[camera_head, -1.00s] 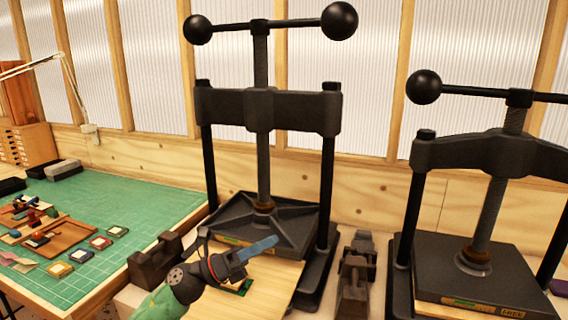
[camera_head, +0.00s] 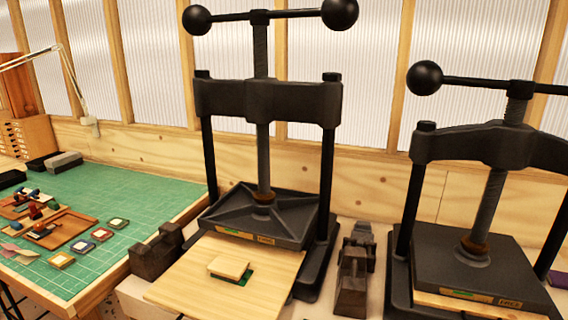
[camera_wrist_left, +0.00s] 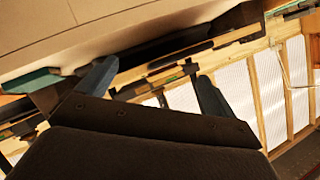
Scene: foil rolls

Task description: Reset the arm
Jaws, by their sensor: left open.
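My left gripper (camera_wrist_left: 155,90) shows only in the left wrist view, with its two blue-grey fingers spread apart and nothing seen between them. No arm is in the head view. In the head view a wooden board (camera_head: 224,279) lies in front of the left press (camera_head: 262,215). On the board, a small light wooden block (camera_head: 229,266) rests on a dark green piece (camera_head: 244,279). My right gripper is not in any view.
A second press (camera_head: 480,265) stands at the right. Dark metal blocks stand beside the left press, at its left (camera_head: 157,252) and right (camera_head: 355,270). A green cutting mat (camera_head: 120,200) with small framed tiles covers the left table.

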